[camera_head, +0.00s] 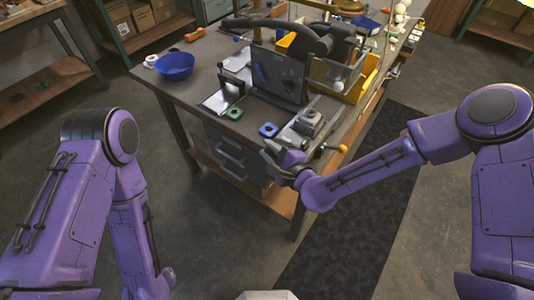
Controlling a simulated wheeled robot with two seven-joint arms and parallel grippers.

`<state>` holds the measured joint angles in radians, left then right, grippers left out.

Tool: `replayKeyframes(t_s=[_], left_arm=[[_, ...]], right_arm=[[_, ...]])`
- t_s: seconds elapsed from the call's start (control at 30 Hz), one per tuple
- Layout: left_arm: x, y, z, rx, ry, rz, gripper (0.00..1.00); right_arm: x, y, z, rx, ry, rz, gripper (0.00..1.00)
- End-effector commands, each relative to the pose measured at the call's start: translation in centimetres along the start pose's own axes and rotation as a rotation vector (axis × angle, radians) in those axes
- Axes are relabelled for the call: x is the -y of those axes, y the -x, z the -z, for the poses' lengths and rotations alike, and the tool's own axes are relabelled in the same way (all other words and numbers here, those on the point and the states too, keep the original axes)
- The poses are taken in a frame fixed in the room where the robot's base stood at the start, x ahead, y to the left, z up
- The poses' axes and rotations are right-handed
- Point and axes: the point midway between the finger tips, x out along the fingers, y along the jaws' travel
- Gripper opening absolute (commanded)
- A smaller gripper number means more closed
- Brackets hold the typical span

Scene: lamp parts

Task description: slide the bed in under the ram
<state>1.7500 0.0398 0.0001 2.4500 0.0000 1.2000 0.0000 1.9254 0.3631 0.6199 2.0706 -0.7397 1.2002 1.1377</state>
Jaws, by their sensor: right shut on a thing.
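A grey metal block on a slide, which looks like the bed (308,122), sits at the front right corner of the workbench. My right gripper (287,157) is at the bench's front edge, just in front of this block. It appears shut on the near end of the bed; its fingertips are small and partly hidden by the hand. A dark upright machine (280,75) with a thick curved black arm stands behind the bed. I cannot clearly make out the ram on it. My left arm hangs at the left, away from the bench, and its gripper is out of the picture.
A yellow-knobbed lever (342,148) sticks out right of the bed. Blue (268,130) and green (233,113) small parts lie left of it. A blue bowl (175,66) stands at the bench's left; a yellow bin (366,80) is behind right. Floor in front is clear.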

Motion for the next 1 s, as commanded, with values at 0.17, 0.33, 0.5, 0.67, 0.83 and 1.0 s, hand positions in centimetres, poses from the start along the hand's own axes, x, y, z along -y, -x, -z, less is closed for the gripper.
replayKeyframes(t_s=[0.17, 0.33, 0.5, 0.67, 0.83, 1.0], left_arm=[[0.0, 0.0, 0.0, 0.000, 0.000, 0.000, 0.64], [0.0, 0.0, 0.0, 0.000, 0.000, 0.000, 0.64], [0.0, -0.3, -0.1, 0.000, 0.000, 0.000, 0.64], [-0.1, -1.2, -0.5, 0.000, 0.000, 0.000, 0.64], [-0.2, -1.9, -0.8, 0.000, 0.000, 0.000, 0.64], [-0.2, -2.1, -0.8, 0.000, 0.000, 0.000, 0.64]], right_arm=[[-0.4, 0.1, 0.2, -0.007, -0.004, -0.009, 0.39], [-0.3, 0.1, 0.2, -0.005, -0.003, -0.006, 0.39], [-0.3, 1.0, 0.3, -0.005, -0.003, -0.006, 0.39], [-0.4, 4.5, 0.4, -0.006, -0.005, -0.006, 0.39], [-0.4, 8.3, 0.3, -0.005, -0.007, -0.005, 0.39], [-0.3, 10.4, 0.3, -0.006, -0.006, -0.007, 0.39]])
